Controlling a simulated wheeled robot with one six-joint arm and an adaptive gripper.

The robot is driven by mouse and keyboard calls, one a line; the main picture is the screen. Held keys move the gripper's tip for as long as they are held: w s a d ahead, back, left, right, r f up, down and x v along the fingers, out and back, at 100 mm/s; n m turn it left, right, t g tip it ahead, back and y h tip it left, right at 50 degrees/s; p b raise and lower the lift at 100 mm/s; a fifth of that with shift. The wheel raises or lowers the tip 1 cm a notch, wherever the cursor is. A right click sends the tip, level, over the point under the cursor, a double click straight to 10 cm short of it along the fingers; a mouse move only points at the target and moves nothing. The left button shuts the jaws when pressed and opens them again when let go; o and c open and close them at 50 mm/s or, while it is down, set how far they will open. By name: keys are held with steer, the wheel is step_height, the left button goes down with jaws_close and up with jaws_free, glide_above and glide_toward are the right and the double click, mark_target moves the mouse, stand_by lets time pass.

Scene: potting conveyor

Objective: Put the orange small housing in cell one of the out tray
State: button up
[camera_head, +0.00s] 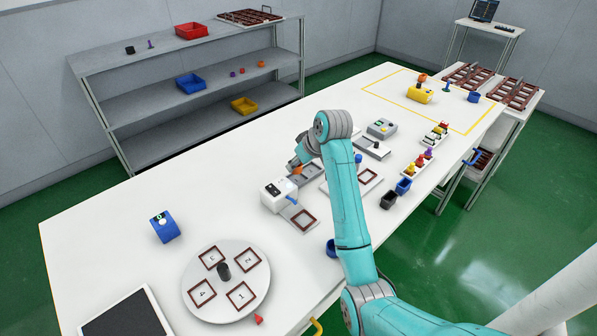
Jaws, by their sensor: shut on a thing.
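My gripper (294,164) is over the middle of the long white table, just behind the white machine, partly hidden by my own arm. A small orange thing (298,170) shows at its fingertips, and my gripper is shut on it; it looks like the orange small housing. I cannot tell whether it touches the grey fixture (312,174) below. Brown divided trays (467,77) (515,93) stand on the side table at the far right. Another brown tray (250,17) lies on top of the shelf. Which one is the out tray, and its cell numbers, I cannot read.
A white machine (277,194) stands beside my gripper. A round turntable (226,313) with numbered frames is at the front left. A yellow case (420,95) sits inside the yellow outline at the far end. Small parts and blue bins (403,186) line the right edge. The table's left is mostly clear.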

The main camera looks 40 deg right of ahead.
mark_target(300, 169)
steer(key=shift+f, duration=1.9)
steer(key=shift+f, duration=0.1)
steer(key=o, duration=0.6)
steer(key=v, duration=1.2)
